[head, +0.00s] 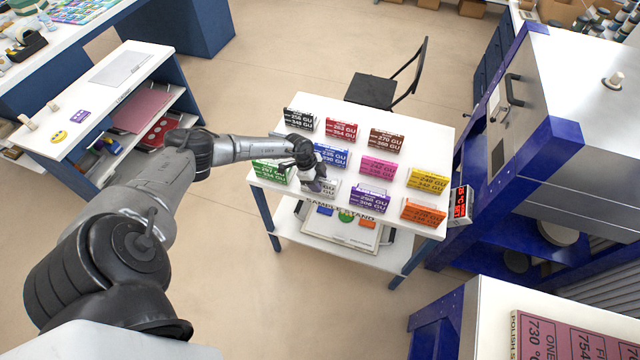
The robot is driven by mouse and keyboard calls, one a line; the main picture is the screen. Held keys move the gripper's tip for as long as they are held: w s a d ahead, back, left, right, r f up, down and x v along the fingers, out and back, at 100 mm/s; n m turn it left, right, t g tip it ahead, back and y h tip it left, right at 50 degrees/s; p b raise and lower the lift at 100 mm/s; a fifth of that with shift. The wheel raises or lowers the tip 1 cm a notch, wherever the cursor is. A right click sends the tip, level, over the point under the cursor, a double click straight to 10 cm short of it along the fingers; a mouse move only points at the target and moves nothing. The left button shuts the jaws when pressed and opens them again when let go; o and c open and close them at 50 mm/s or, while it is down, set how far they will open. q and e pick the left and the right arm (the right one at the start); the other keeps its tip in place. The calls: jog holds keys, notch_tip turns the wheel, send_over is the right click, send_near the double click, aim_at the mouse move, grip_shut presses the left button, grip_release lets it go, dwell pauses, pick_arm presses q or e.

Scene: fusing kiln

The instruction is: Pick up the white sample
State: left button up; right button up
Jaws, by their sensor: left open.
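The white sample (331,188) stands in the front row on the white table (436,147), between the green sample (269,173) and the purple sample (371,198). My left gripper (318,186) reaches in from the left and is right at the white sample, covering its left part. Its jaws are open. I cannot tell whether the fingers touch the sample. My right gripper is not in view.
Blue (331,154), pink (378,167) and yellow (428,179) samples stand behind; black, red and brown ones farther back. An orange sample (423,212) is at the front right. A black chair (385,85) is behind the table, the kiln (570,110) right.

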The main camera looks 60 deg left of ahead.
pick_arm(q)
grip_shut()
dwell(0.4)
